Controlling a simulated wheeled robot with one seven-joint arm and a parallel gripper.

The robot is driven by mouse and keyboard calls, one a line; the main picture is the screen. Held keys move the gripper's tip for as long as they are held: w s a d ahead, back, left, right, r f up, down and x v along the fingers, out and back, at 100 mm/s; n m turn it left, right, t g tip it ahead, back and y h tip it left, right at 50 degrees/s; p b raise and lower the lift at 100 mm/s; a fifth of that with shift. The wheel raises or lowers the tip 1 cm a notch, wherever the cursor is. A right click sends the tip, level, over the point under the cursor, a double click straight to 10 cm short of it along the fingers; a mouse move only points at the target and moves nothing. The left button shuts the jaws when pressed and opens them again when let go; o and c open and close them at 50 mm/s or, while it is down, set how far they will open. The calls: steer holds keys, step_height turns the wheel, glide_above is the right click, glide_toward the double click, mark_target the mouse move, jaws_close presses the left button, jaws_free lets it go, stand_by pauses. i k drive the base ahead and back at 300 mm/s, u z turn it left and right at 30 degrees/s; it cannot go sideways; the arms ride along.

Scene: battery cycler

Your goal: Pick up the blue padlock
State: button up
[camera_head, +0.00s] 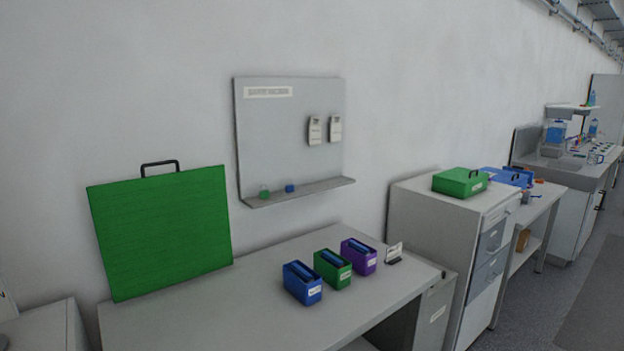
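A small blue padlock (289,188) sits on the narrow ledge of a grey wall board, right of a small green padlock (264,192). It is small in the picture, and its shackle is hard to make out. Nothing covers it. My gripper is not in view.
The ledge (310,189) hangs above a grey bench (215,308). On the bench stand blue (302,283), green (333,268) and purple (358,256) boxes, a small sign (394,254) and a large green panel (160,235) with a black handle. A cabinet (430,225) stands to the right.

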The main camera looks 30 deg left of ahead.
mark_target(290, 188)
steer(key=i, duration=2.9)
steer(key=u, duration=4.05)
steer(key=i, duration=0.5)
steer(key=u, duration=0.05)
